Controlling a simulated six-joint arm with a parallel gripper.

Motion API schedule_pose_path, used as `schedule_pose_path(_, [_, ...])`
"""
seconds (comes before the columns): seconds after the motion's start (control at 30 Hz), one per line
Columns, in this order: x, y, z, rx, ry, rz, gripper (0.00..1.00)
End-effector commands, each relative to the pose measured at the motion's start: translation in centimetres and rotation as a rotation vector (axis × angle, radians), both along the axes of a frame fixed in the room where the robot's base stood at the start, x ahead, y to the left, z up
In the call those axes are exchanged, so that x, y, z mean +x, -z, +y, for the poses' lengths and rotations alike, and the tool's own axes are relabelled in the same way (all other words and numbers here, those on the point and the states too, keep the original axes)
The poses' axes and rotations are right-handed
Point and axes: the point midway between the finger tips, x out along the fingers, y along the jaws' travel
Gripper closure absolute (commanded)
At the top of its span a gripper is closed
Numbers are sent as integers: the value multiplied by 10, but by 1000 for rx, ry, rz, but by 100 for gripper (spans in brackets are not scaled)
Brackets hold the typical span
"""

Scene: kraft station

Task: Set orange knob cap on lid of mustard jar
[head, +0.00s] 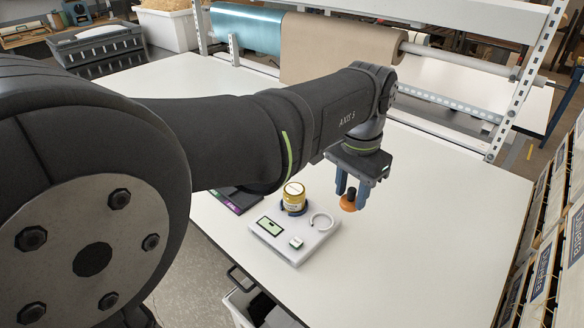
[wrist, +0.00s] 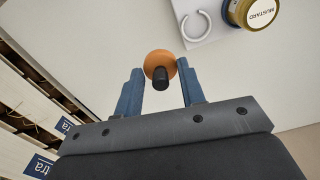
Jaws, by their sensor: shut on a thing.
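The orange knob cap (head: 348,204) has a wide orange disc and a dark knob. My gripper (head: 350,188) is shut on it and holds it by the knob, apparently above the white table. In the wrist view the cap (wrist: 155,58) shows between the blue fingers of my gripper (wrist: 160,76), its dark knob toward the camera. The mustard jar (head: 294,196), yellow with a pale lid, stands upright on the left of the cap in the head view. In the wrist view the jar (wrist: 254,12) is at the upper right, its lid reading MUSTARD.
Boxes (head: 545,230) line the right edge. The table right of the plate is clear.

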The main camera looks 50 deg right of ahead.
Motion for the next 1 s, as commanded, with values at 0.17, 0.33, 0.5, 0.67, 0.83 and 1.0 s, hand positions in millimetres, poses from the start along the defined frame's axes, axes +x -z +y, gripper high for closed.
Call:
schedule_pose_path(0.17, [67,-6,-10,0,-175,0,89])
schedule_pose_path(0.33, [118,-11,-10,0,-304,0,89])
schedule_pose_path(0.5, [147,-13,-8,0,-376,0,89])
schedule_pose_path(0.67, [154,-10,-7,1,-394,0,89])
schedule_pose_path(0.83, [154,2,-7,2,-394,1,89])
schedule_pose_path(1.0, [153,18,-6,2,-393,1,89])
